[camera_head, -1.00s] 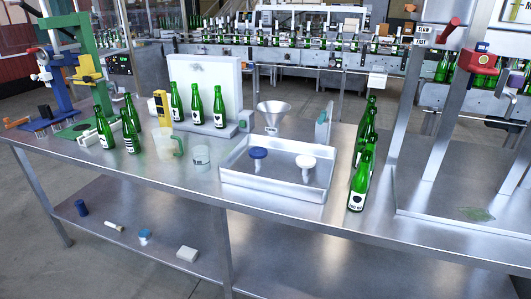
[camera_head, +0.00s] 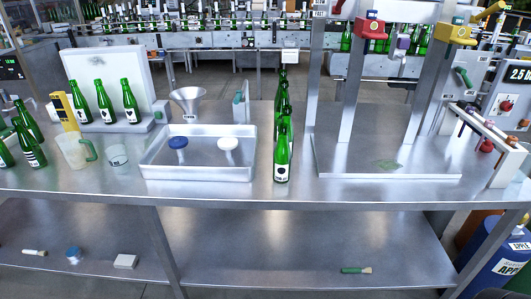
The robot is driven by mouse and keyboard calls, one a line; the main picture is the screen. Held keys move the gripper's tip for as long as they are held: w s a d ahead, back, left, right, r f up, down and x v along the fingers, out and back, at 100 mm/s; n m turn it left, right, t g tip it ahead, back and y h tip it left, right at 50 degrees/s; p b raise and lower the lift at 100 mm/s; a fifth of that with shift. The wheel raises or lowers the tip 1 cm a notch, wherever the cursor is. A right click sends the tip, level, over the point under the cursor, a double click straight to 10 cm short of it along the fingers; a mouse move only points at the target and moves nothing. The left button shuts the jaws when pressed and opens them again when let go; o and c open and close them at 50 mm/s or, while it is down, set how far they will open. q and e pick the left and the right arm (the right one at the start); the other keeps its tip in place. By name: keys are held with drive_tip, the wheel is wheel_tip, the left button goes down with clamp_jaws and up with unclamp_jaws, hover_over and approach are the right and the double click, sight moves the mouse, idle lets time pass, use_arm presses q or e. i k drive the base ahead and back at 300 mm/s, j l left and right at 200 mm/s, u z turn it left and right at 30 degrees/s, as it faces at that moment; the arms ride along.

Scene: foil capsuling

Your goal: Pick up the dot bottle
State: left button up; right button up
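Several green bottles with white labels bearing dark marks stand on the metal table (camera_head: 220,195). The front bottle of a row (camera_head: 282,160) right of the tray carries a label with a dark roundish mark; the bottles behind it are partly hidden. Three more bottles (camera_head: 103,100) stand on the white stand, their marks small. Others (camera_head: 30,145) stand at the left edge, partly cut off. I cannot tell for sure which label shows the dot. Neither of my grippers is in view.
A metal tray (camera_head: 199,176) holds a blue-topped and a white-topped tool. A funnel (camera_head: 188,102), pitcher (camera_head: 76,152) and glass beaker (camera_head: 117,155) are nearby. A frame with red and yellow heads rises at right from a base plate (camera_head: 330,168). The front table strip is clear.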

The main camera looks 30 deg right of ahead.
sight(281, 161)
drive_tip(key=i+j, duration=0.15)
drive_tip(key=i, duration=0.2)
drive_tip(key=i+j+z, duration=0.6)
drive_tip(key=i, duration=0.15)
